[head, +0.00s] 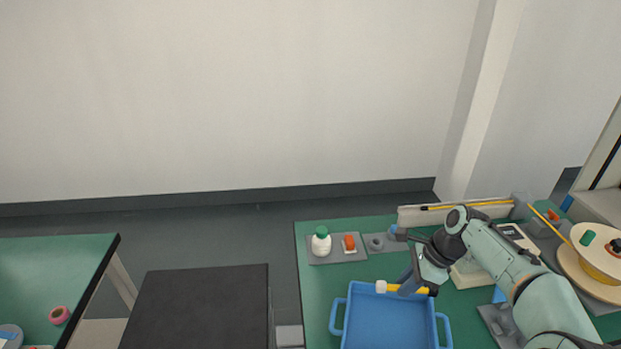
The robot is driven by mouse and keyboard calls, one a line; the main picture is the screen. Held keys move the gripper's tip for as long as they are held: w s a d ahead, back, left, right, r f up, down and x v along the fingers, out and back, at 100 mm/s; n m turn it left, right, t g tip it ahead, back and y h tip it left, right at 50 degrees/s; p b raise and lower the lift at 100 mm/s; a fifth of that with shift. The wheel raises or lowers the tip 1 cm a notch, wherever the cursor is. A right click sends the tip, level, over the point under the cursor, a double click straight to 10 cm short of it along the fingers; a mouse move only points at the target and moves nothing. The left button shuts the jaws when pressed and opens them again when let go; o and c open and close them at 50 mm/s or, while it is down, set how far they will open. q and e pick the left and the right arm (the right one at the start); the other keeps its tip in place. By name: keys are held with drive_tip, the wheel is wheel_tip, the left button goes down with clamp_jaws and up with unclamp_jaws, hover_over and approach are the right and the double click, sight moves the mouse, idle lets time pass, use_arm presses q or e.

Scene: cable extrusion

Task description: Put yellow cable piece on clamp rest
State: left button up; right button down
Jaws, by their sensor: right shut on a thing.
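My right gripper (408,287) is over the far rim of the blue bin. It is shut on a short, thick yellow piece (421,291) with a white end (381,286). The piece lies roughly level across the fingers, which hide its middle. Whether it is the cable piece I cannot tell for sure. A thin yellow cable (470,206) lies along a pale rail (410,216) at the back of the green table. Another stretch of yellow cable (552,223) runs to the spool. I cannot make out which fixture is the clamp rest. My left gripper is out of view.
The blue bin (385,323) looks empty. A white bottle with green cap (320,242) and an orange-and-white item (349,243) stand on a grey tray (322,258). A spool (597,270) is at right. Green table (313,295) is bare left of the bin.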

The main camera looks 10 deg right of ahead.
drive_tip(key=shift+w+a+f+n+g+h+p, duration=0.15)
drive_tip(key=shift+w+a+f+n+g+h, duration=0.75)
drive_tip(key=shift+a+f+n, duration=2.05)
drive_tip(key=shift+w+a+f+n+g+h+p, duration=0.1)
drive_tip(key=shift+w+a+f+n+g+h, duration=0.7)
drive_tip(key=shift+a+n, duration=2.45)
drive_tip(key=shift+w+a+f+n+g+h+p, duration=0.15)
drive_tip(key=shift+w+a+f+n+g+h, duration=0.35)
drive_tip(key=shift+a+f+n+g, duration=2.75)
drive_tip(key=d+r+n+t, duration=0.1)
drive_tip(key=d+t, duration=0.1)
drive_tip(key=d+r+n+t, duration=0.1)
drive_tip(key=n+t, duration=0.1)
drive_tip(key=shift+d+r, duration=0.2)
drive_tip(key=shift+d, duration=0.2)
